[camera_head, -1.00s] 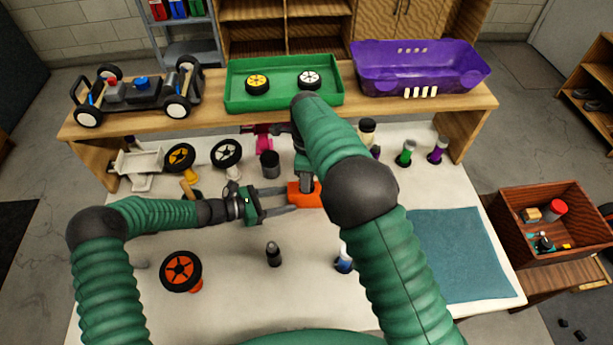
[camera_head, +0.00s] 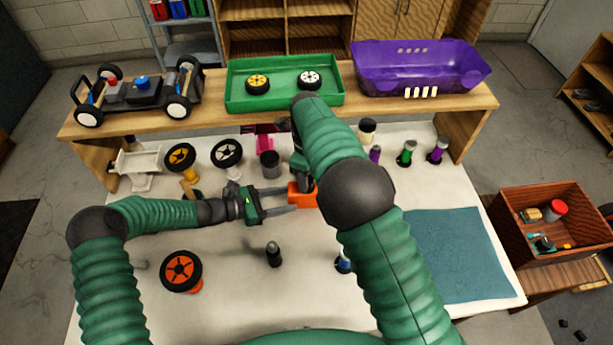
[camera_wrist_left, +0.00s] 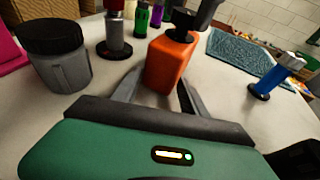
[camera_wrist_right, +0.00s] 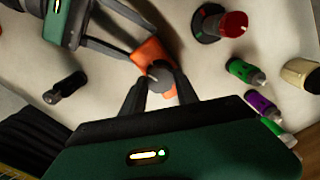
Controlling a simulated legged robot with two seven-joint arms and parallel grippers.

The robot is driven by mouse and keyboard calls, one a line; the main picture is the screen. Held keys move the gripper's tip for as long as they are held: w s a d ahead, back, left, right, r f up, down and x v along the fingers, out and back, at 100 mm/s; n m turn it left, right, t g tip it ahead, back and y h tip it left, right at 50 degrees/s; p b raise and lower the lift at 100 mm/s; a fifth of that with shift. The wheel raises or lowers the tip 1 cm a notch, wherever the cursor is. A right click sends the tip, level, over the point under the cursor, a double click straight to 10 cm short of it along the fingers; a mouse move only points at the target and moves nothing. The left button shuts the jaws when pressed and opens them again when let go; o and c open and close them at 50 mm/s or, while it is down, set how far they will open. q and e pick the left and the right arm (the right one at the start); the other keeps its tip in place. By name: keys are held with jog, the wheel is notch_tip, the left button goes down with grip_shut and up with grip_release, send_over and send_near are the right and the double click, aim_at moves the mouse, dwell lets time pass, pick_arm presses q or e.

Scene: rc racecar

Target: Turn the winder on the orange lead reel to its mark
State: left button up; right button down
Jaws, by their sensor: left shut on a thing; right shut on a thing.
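The orange lead reel (camera_head: 300,196) stands on the white table in the middle of the head view, partly hidden by my right arm. It shows as an orange block in the left wrist view (camera_wrist_left: 168,62). My left gripper (camera_head: 294,198) is shut on the reel's body from the left, one finger on each side. The dark winder (camera_wrist_right: 160,72) sits on top of the reel. My right gripper (camera_wrist_right: 162,88) comes from above and is shut on the winder. I cannot make out the mark.
A grey jar with a black lid (camera_wrist_left: 58,55) and a red-topped dark stand (camera_wrist_right: 222,24) are close to the reel. A black-capped bottle (camera_head: 273,254), an orange wheel (camera_head: 181,271) and a blue bottle (camera_wrist_left: 277,75) are nearer the table's front.

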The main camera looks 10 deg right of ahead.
jog(key=c, duration=0.9)
grip_release()
jog(key=shift+a+f, duration=0.1)
jog(key=shift+f, duration=0.05)
jog(key=shift+r, duration=0.2)
notch_tip(320, 180, up, 12)
jog(key=shift+f, duration=0.2)
jog(key=shift+w, duration=0.1)
